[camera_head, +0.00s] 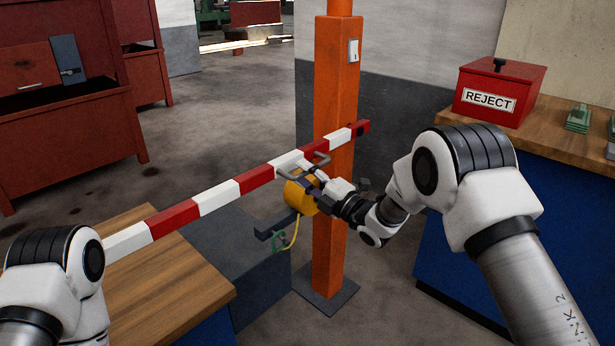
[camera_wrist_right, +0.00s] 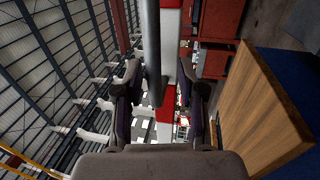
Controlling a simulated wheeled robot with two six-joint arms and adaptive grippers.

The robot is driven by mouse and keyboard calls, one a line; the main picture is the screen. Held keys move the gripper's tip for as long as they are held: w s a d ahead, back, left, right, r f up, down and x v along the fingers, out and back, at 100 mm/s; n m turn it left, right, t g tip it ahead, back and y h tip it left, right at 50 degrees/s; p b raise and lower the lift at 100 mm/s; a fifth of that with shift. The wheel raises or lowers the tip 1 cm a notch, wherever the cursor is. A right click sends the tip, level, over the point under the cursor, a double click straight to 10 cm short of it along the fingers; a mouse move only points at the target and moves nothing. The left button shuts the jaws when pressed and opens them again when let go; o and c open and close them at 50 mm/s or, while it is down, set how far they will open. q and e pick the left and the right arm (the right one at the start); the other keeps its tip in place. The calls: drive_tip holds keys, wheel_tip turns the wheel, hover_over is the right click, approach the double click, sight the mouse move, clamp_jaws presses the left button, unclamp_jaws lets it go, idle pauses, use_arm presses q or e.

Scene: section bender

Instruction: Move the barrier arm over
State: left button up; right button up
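The red-and-white striped barrier arm (camera_head: 218,197) runs slanting from the lower left up to the orange post (camera_head: 335,120), crossing in front of it. A grey bar handle (camera_head: 289,171) stands on the barrier arm near the post. My right gripper (camera_head: 314,173) is at this handle. In the right wrist view, its two fingers (camera_wrist_right: 160,92) are spread apart, with the grey handle bar (camera_wrist_right: 151,45) between them, nearer the left finger. The striped barrier arm (camera_wrist_right: 168,75) is behind it. My left gripper is out of view; only part of my left arm shows at the lower left.
A yellow rounded housing (camera_head: 299,196) with a hanging cable is beside the post under the barrier arm. A wooden-topped bench (camera_head: 170,275) is at the lower left. A red REJECT box (camera_head: 497,88) stands on the right-hand bench (camera_head: 556,130). Red cabinets (camera_head: 70,140) stand at left.

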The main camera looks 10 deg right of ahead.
drive_tip(key=v, duration=1.2)
